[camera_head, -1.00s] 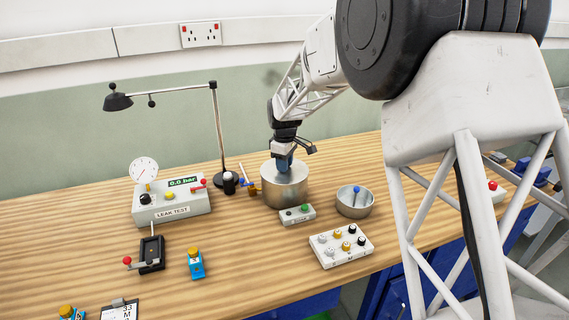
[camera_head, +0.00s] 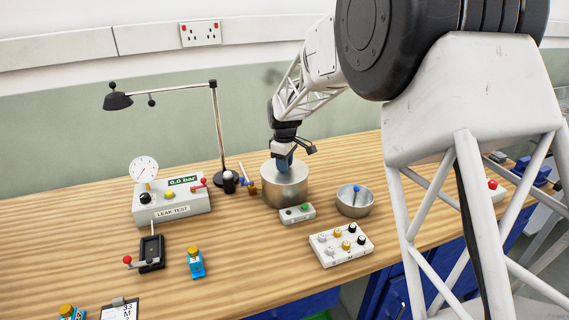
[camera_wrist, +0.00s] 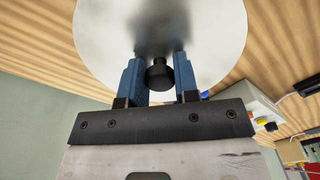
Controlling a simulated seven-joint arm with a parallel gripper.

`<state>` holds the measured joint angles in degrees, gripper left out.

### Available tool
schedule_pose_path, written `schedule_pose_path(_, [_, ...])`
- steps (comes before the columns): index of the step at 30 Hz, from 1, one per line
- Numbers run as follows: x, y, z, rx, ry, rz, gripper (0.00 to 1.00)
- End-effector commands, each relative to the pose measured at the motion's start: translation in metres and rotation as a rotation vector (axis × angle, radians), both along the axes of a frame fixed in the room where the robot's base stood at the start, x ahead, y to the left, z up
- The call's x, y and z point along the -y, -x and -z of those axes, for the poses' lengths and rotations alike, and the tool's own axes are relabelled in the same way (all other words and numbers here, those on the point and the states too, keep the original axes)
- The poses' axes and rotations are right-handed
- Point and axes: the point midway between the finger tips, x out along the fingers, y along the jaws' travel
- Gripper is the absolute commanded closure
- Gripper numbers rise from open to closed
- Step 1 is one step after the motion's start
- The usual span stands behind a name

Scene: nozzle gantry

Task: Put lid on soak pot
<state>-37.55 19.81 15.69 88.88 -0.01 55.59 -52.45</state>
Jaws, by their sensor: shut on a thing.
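The soak pot (camera_head: 285,190) is a metal cylinder standing on the wooden bench near the middle of the head view. My gripper (camera_head: 284,163) is directly over it, pointing down. In the wrist view, the two blue fingers of my gripper (camera_wrist: 159,78) are shut on the black knob of a round, pale metal lid (camera_wrist: 205,30). The lid lies at the pot's top in the head view. I cannot tell whether it is fully seated. The wrist view hides the pot body behind the lid.
A small grey box with a green button (camera_head: 297,213) stands in front of the pot. A metal bowl (camera_head: 354,206) is to its right. A white tray of nozzles (camera_head: 341,245) is in front. The lamp (camera_head: 218,130) and leak tester (camera_head: 172,202) stand to the left.

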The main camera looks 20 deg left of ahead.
Motion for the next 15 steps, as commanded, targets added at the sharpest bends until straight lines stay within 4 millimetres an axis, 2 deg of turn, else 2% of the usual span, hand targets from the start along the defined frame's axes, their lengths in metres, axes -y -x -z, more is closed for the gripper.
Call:
schedule_pose_path(5, [0.0,0.0,-0.0002,0.0,0.0,0.0,0.97])
schedule_pose_path(6, [0.0,0.0,-0.0002,0.0,0.0,0.0,0.68])
schedule_pose_path(11, [0.0,0.0,-0.0002,0.0,0.0,0.0,0.44])
schedule_pose_path(15, [0.0,0.0,-0.0002,0.0,0.0,0.0,0.42])
